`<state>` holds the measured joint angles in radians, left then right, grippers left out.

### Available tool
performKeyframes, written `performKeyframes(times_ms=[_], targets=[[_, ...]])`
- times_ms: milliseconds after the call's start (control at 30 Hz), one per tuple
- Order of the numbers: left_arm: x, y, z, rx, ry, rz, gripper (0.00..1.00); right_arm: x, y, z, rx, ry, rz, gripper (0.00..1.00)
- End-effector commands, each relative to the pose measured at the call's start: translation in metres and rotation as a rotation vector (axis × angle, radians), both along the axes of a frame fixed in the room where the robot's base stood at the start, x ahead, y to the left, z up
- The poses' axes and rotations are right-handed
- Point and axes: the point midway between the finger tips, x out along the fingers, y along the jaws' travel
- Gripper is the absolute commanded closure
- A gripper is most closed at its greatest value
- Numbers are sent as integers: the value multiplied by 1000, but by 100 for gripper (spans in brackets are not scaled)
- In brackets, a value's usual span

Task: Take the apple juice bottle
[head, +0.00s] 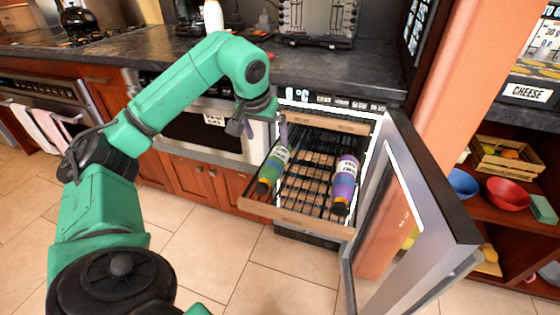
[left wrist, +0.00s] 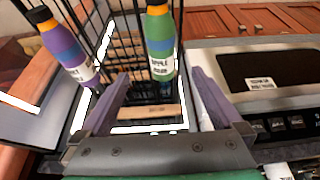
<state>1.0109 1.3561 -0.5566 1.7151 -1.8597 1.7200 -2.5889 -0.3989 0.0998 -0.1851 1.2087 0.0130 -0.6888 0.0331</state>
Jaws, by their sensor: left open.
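The apple juice bottle (head: 272,168) is green with a dark orange-banded cap end and a white label. It lies in the left part of the pulled-out rack (head: 290,213) of the open cooler. In the left wrist view the green bottle (left wrist: 160,38) shows its label reading "APPLE", ahead of the gap between my fingers. My left gripper (head: 264,130) is above and beside its label end, fingers apart and holding nothing; in the left wrist view the gripper (left wrist: 161,76) is clearly open. My right gripper is out of view.
A purple bottle (head: 344,185) lies in the right part of the same rack. The cooler's glass door (head: 405,200) stands open on the right. The dark counter (head: 160,65) runs behind; an oven (head: 215,125) is to the left. The floor in front is clear.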

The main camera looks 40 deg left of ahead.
Motion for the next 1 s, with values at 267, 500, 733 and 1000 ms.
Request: performKeyframes(times_ms=[267,500,733,1000], targets=[[19,5,-55,-5,5,-3,0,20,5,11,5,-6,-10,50],[36,11,-91,-6,1,-3,0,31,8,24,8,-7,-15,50],[53,22,-127,-8,3,-5,0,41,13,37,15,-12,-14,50],[57,24,-133,-7,-1,-5,0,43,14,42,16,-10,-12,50]])
